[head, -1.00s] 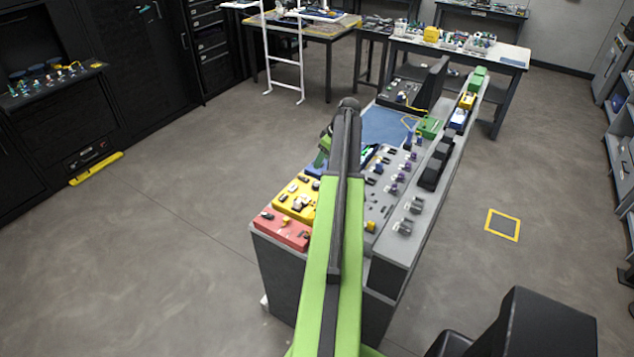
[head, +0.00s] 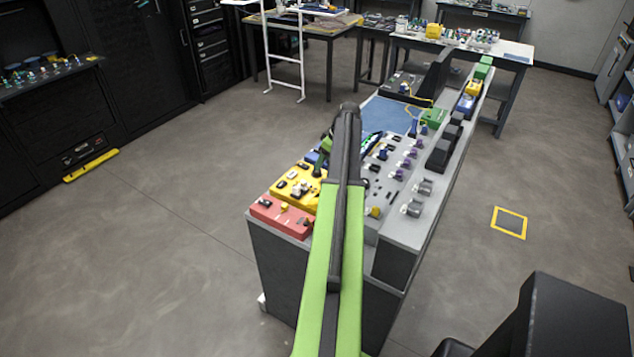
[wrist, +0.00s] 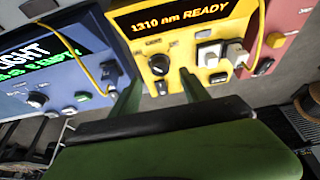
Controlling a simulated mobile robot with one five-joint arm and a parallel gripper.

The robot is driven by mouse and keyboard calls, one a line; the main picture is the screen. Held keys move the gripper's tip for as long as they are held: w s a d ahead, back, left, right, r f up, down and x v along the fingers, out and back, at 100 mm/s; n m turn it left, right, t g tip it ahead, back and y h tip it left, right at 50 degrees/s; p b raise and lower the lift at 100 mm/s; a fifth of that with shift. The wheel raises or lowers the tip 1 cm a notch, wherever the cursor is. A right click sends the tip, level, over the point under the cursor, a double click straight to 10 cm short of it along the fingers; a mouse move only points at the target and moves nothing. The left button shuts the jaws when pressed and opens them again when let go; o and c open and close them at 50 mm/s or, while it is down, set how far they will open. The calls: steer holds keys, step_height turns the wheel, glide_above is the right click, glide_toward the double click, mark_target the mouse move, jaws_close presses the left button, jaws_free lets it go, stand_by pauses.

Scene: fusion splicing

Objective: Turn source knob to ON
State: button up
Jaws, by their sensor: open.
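The source is likely the yellow box (wrist: 221,84) with a display reading "1310 nm READY"; it also shows in the head view (head: 282,186). A round black knob (wrist: 159,65) with a pale mark sits on its face below the display. My gripper (wrist: 160,78) is open in the wrist view. Its two green fingers point at the yellow box, one on each side of the knob in the picture. I cannot tell whether they touch it. In the head view my arm hides most of the gripper.
A blue box (wrist: 60,72) with a display and knobs stands left of the yellow box. A red box (wrist: 280,50) stands right. White connectors (wrist: 236,54) and a yellow cable (wrist: 262,30) are close by. A grey panel (head: 388,190) with several knobs lies beside my arm.

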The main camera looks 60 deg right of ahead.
mark_target(317, 172)
steer(key=b+x, duration=0.3)
steer(key=x, duration=0.2)
steer(key=shift+f, duration=0.25)
steer(key=shift+r, duration=0.1)
steer(key=shift+c, duration=0.4)
